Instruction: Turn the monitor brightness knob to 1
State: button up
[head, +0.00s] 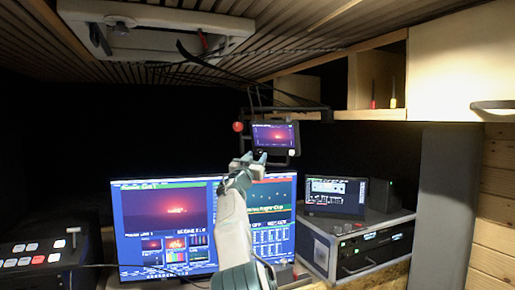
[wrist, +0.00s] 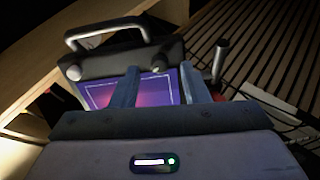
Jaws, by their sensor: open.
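The small monitor (head: 275,135) with a red picture hangs in a dark frame at the centre of the head view. The wrist view shows its screen (wrist: 125,92) partly behind my fingers. I cannot tell which is for brightness; no markings are readable. My gripper (head: 256,157) is open and empty at the monitor's lower left. Contact with a knob cannot be made out.
A red ball (head: 238,127) is left of the monitor. A large desktop screen (head: 165,215) stands below, partly behind my arm. A rack unit (head: 365,245) and small display (head: 335,196) are at right, a switcher panel (head: 40,255) at left. A metal handle (wrist: 115,30) borders the monitor.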

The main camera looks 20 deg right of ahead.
jog(key=shift+p+x, duration=0.8)
jog(key=shift+x, duration=0.1)
grip_shut()
